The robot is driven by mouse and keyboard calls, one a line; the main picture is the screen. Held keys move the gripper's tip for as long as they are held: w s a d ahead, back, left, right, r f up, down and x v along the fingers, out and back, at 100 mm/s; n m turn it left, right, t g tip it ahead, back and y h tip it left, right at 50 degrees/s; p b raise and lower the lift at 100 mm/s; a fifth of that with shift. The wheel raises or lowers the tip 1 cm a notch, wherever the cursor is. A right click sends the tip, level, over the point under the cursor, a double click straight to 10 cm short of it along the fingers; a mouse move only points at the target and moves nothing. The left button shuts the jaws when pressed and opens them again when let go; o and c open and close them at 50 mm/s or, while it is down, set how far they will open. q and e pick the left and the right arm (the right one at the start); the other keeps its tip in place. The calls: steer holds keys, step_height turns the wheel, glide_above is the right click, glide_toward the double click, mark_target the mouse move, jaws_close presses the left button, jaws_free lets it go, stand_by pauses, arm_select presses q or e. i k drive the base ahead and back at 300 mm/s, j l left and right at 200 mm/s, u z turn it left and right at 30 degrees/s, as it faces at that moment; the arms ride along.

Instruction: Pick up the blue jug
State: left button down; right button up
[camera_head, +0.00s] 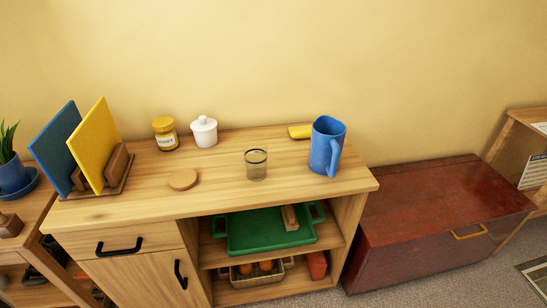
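The blue jug (325,143) stands upright on the right end of the wooden cabinet top (220,184). Its handle is on the front right side, facing toward me. The jug's top is open, and its base rests near the cabinet's right edge. Neither of my grippers shows in the head view.
A glass (256,165) stands left of the jug, and a yellow object (300,131) lies behind it. A round wooden disc (183,179), honey jar (165,134), white lidded pot (204,131) and yellow board (95,144) are farther left. A red-brown chest (440,205) stands lower right.

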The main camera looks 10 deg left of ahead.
mark_target(328, 133)
steer(key=i+j+z, duration=0.5)
steer(key=j, duration=0.2)
steer(key=i+j+z, duration=0.1)
steer(key=j+z, duration=0.15)
steer(key=k+j+z, duration=0.15)
